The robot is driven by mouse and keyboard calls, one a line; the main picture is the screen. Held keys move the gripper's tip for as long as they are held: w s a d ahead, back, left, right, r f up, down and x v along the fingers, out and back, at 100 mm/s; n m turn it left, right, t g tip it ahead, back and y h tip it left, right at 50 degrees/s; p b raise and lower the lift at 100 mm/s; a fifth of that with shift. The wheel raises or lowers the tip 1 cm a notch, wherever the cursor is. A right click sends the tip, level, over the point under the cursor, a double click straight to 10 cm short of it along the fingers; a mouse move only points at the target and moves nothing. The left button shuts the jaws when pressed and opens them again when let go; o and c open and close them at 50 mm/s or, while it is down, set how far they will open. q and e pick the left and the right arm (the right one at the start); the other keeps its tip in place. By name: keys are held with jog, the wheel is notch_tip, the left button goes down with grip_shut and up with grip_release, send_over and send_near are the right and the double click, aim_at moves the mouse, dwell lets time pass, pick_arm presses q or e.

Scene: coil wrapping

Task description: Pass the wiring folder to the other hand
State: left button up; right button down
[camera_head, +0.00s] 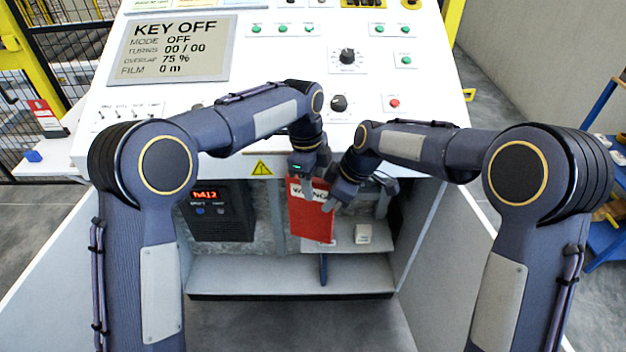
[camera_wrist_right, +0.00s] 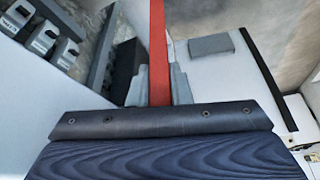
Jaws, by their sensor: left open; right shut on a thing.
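The wiring folder is red with a white label strip and hangs upright in front of the console's lower opening (camera_head: 311,222). It also shows edge-on as a red strip in the right wrist view (camera_wrist_right: 158,45). My right gripper (camera_head: 331,203) is shut on the folder at its right edge; its grey fingers flank the strip in the wrist view (camera_wrist_right: 155,88). My left gripper (camera_head: 306,188) is open, pointing down at the folder's upper edge, and partly covers the label. I cannot tell whether its fingers touch the folder.
The white console panel (camera_head: 230,95) with its display and knobs stands behind and above. Below are a black unit with red digits (camera_head: 217,212), a grey shelf (camera_head: 260,275) and a small white box (camera_head: 362,234). Side walls bound the opening.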

pick_arm(q)
grip_shut()
pick_arm(e)
jog(key=c, duration=1.3)
grip_release()
jog(key=shift+o, duration=0.2)
jog(key=v, duration=1.2)
jog(key=s+d+r+m+t, duration=0.1)
jog(key=s+d+r+m, duration=0.25)
jog(key=s+d, duration=0.35)
jog(key=s+d+f+m+t, duration=0.1)
jog(key=s+d+f+m, duration=0.2)
jog(key=s+m, duration=0.3)
jog(key=s+d+f+m+t, duration=0.2)
jog(key=s+m, duration=0.5)
jog(key=s, duration=0.8)
jog(key=shift+d+f+h, duration=0.3)
jog(key=shift+d+f, duration=0.4)
jog(key=shift+f, duration=0.05)
